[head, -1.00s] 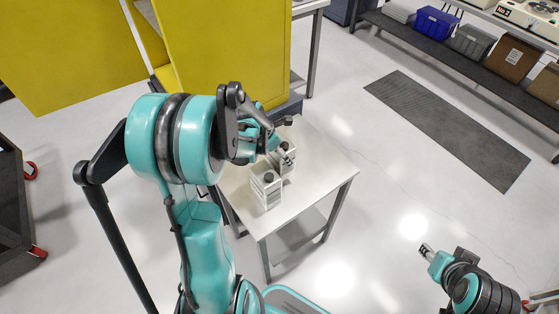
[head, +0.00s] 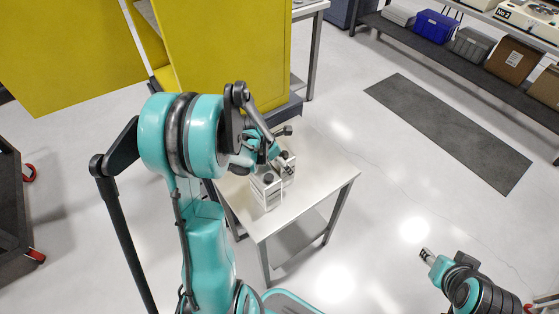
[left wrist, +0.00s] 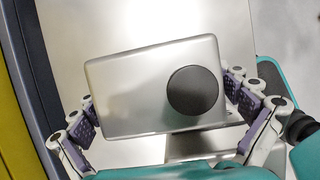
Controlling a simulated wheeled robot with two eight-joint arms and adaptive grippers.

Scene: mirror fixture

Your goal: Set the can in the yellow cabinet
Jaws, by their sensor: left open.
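Two light metal cans with black caps stand on a small table: a front can (head: 265,192) and a back can (head: 290,171) partly behind my gripper. My left gripper (head: 280,155) is open at the back can. In the left wrist view a can (left wrist: 125,95) lies between the spread fingers (left wrist: 165,110), with small gaps at the sides; part of the other can (left wrist: 205,143) shows below it. The yellow cabinet (head: 215,45) stands behind the table with its door (head: 70,50) swung open left; its inside is mostly hidden. My right gripper (head: 427,256) hangs at lower right, too small to judge.
The small table (head: 315,180) has bare room right of the cans. A dark cart (head: 15,210) stands at the left edge. A grey mat (head: 450,130) lies on open floor, and a shelf with bins (head: 435,25) is at upper right.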

